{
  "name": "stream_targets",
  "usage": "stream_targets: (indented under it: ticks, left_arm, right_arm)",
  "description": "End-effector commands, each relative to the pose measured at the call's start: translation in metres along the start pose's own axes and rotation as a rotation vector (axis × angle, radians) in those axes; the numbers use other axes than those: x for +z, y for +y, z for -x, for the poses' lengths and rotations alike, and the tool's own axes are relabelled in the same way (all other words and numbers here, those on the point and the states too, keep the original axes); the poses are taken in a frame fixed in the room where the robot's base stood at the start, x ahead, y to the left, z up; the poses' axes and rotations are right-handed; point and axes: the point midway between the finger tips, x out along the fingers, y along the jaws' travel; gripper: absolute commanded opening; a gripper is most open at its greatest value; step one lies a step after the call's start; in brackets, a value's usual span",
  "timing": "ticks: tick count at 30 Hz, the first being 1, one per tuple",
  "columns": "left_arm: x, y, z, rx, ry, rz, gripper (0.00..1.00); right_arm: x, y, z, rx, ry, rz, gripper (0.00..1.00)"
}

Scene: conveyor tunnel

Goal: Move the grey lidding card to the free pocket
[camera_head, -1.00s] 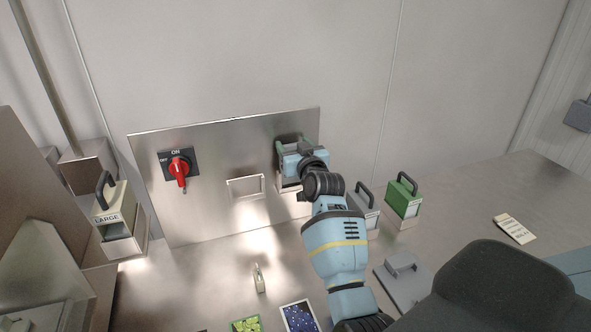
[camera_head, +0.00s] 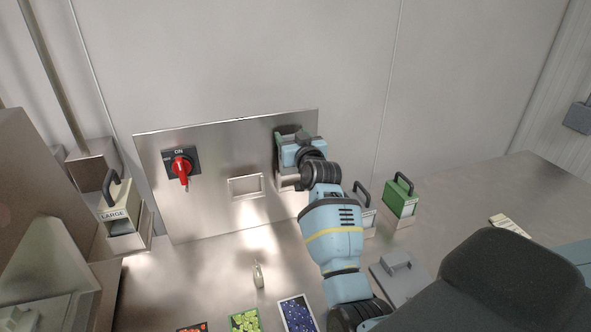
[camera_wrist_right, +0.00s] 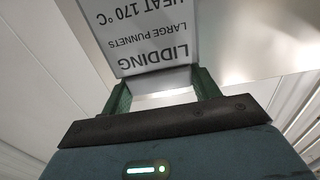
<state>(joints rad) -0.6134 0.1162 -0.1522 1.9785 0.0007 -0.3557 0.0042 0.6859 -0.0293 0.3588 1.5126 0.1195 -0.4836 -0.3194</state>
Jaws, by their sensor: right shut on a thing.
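The grey lidding card (camera_wrist_right: 155,35) fills the top middle of the right wrist view, with its printed text upside down. My right gripper (camera_head: 291,140) is shut on it, and its green fingers (camera_wrist_right: 162,93) stand either side of the card's near end. In the head view the gripper is at the right part of the steel panel (camera_head: 220,132), and it hides most of the card. An open framed pocket (camera_head: 246,187) is in the panel to the left of the gripper. I cannot tell whether the card touches the panel. My left gripper is not in view.
A red rotary switch (camera_head: 181,167) is at the panel's left. A block marked LARGE (camera_head: 118,215) stands farther left. A green handled block (camera_head: 400,200) and a grey one (camera_head: 368,214) stand right of my arm. A flat handled plate (camera_head: 402,280) lies nearer. Punnet pictures (camera_head: 297,314) lie in front.

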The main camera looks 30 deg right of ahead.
Motion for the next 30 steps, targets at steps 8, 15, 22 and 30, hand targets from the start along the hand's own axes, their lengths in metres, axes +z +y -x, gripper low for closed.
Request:
stream_targets:
  ticks: [8,15,22,30]
  left_arm:
    - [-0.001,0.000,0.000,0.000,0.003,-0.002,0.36]
    - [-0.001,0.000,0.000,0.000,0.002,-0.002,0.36]
    - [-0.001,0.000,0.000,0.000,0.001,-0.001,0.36]
    - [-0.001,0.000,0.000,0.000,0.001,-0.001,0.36]
  right_arm:
    - [-0.024,0.000,0.000,0.000,0.000,0.001,0.20]
    - [-0.042,0.000,0.000,0.000,0.001,-0.001,0.20]
    - [-0.044,0.000,0.000,0.000,-0.001,0.000,0.20]
    - [-0.044,0.000,0.000,0.000,0.000,-0.001,0.20]
